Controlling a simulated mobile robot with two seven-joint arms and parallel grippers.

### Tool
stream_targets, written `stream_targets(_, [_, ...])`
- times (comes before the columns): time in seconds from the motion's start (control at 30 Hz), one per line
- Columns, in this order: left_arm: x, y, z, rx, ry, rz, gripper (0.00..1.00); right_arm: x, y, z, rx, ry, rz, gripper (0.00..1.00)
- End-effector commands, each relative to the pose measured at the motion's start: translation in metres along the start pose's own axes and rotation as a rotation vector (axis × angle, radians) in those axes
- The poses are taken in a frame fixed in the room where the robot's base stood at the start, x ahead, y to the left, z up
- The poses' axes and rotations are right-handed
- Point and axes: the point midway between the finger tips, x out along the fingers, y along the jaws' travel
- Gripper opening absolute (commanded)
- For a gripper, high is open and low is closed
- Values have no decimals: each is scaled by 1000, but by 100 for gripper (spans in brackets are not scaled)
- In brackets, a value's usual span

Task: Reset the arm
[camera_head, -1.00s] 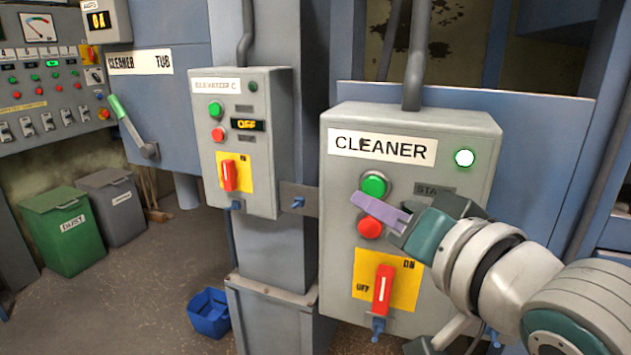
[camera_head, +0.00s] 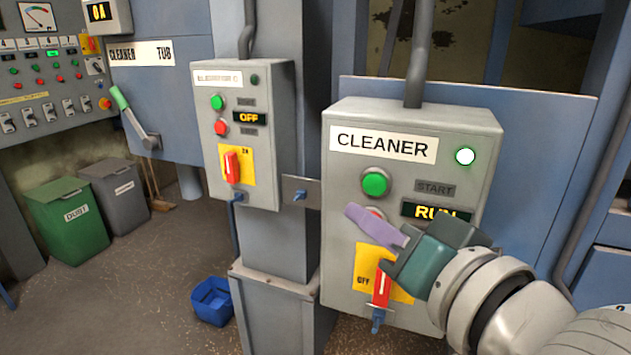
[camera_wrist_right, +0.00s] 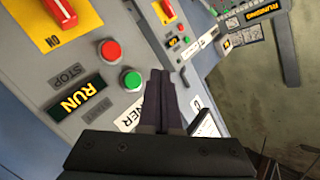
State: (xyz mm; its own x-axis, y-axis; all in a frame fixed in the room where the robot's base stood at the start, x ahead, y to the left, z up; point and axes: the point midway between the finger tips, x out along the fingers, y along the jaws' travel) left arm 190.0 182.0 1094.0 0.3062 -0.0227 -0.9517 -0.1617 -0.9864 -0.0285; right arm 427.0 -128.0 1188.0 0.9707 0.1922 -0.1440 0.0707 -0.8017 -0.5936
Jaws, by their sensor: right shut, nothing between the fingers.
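My right gripper (camera_head: 378,228) is shut and empty in front of the lower half of the CLEANER box (camera_head: 335,260). In the head view its purple fingers cover most of the red stop button. The wrist view shows the shut fingers (camera_wrist_right: 160,95) near the green button (camera_wrist_right: 132,80), with the red button (camera_wrist_right: 109,51) beside it. A gap cannot be judged exactly. The box's green start button (camera_head: 375,183) is clear, its lamp (camera_head: 465,156) is lit, and its display (camera_head: 436,211) reads RUN. My left gripper is not in view.
A second box (camera_head: 275,150) with an OFF display (camera_head: 249,118) stands left on a grey column. A lever (camera_head: 135,115) is on the CLEANER TUB panel. A green dust bin (camera_head: 70,235), a grey bin (camera_head: 115,195) and a blue bucket (camera_head: 212,302) are on the floor.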

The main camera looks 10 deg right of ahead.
Motion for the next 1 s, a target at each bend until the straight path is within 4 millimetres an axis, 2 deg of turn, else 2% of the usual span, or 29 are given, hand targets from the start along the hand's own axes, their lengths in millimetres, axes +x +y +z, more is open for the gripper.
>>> stream_targets(0.17, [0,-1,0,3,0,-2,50,-11,13,11,-52,-67,69,0])
stream_targets(0.27, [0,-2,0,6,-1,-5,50,-35,33,30,-149,-201,181,0])
stream_targets(0.4, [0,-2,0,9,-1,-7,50,-93,63,62,-322,-485,327,0])
stream_targets(0.5, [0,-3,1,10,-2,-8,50,-139,75,79,-427,-691,383,0])
stream_targets(0.7, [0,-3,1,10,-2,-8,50,-235,83,97,-589,-1085,402,0])
stream_targets(0.73, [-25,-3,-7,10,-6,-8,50,-233,67,75,-587,-1069,401,0])
stream_targets(1.0, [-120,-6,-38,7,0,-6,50,-246,8,-2,-583,-1063,403,0])
